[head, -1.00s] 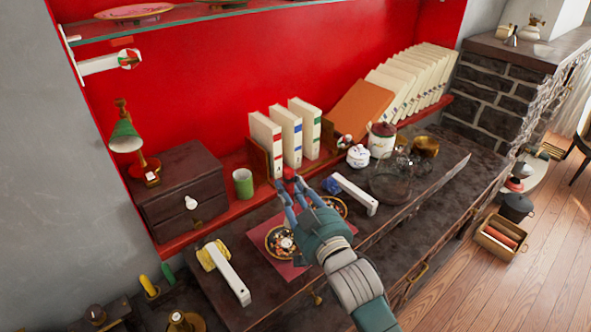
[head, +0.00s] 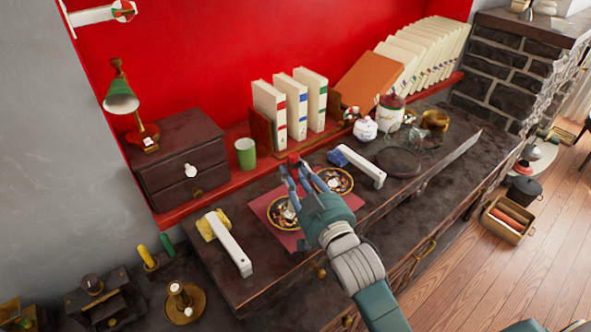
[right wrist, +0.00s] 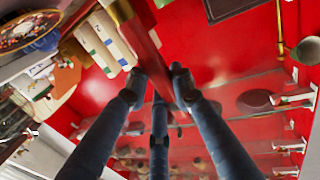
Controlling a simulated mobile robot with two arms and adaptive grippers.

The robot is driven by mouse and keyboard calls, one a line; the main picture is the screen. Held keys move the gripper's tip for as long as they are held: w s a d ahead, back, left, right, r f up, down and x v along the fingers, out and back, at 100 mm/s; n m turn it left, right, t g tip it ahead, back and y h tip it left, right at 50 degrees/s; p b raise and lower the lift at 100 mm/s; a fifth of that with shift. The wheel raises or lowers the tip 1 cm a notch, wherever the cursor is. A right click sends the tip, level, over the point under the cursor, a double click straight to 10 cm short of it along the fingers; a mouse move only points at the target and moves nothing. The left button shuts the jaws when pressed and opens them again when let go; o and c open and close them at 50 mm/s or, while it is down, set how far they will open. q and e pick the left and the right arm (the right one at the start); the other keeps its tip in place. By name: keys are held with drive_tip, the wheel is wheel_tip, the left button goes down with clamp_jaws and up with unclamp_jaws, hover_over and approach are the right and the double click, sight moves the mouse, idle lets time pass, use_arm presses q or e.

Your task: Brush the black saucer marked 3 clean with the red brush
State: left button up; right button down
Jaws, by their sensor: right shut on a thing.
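My right gripper (head: 297,168) is shut on a red thing (head: 293,157), likely the red brush. In the right wrist view its red length (right wrist: 150,48) passes between the fingers; I cannot make out bristles. Two round black saucers with patterned middles lie on a dark red mat (head: 264,201): a near-left saucer (head: 283,213) and a far-right saucer (head: 338,181), partly behind my gripper. No number is readable, so I cannot tell which is marked 3. The gripper appears over the mat's back part, between the saucers; contact cannot be told. My left gripper is not in view.
A white-handled brush with a yellow head (head: 230,243) lies left of the mat, and one with a blue head (head: 361,165) lies right. A green cup (head: 246,153), white books (head: 290,105) and a dark drawer box (head: 180,160) stand behind.

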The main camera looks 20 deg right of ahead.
drive_tip(key=shift+f+b, duration=0.6)
drive_tip(key=shift+f, duration=0.45)
idle(0.4)
drive_tip(key=shift+r, duration=0.1)
